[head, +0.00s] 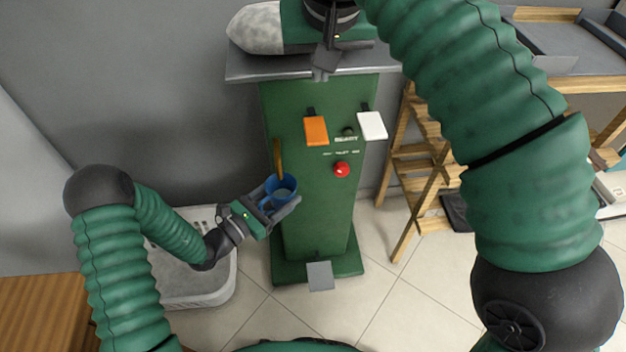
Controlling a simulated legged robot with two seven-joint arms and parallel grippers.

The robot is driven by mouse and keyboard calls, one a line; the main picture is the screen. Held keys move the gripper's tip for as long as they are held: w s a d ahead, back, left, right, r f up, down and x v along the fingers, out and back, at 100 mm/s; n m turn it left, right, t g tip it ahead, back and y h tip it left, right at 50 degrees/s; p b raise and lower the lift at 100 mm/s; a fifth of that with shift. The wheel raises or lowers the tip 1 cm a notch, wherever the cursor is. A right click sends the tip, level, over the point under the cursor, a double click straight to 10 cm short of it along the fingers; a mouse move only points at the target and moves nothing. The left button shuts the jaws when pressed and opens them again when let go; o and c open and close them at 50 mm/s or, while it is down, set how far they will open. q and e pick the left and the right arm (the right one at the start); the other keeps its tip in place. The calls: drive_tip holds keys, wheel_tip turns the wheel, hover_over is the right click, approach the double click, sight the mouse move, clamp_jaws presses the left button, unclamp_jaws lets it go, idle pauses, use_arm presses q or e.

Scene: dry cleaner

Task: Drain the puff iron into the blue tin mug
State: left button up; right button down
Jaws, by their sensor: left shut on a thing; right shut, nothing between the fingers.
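The puff iron is a green cabinet (312,215) with a grey top shelf (250,66) and a pale padded puff (257,28). Its front carries an orange tab (316,130), a white tab (372,125) and a red knob (341,169). A brown pipe (278,157) hangs at the cabinet's left side. My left gripper (278,208) is shut on the blue tin mug (283,183), holding it roughly upright at the pipe's lower end. I cannot tell what the mug contains. My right gripper (324,62) is shut and empty over the top shelf's front edge.
A grey pedal (320,275) sticks out at the cabinet's foot. A white basin (195,285) stands left, behind my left arm. A wooden stepladder (412,190) and a wooden table (590,82) stand right. Tiled floor (385,290) is clear in front.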

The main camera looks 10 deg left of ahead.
use_arm(q)
drive_tip(key=s+d+f+p, duration=0.1)
drive_tip(key=s+d, duration=0.1)
drive_tip(key=s, duration=0.7)
drive_tip(key=shift+s+d, duration=0.25)
drive_tip(key=shift+d, duration=0.15)
idle(0.5)
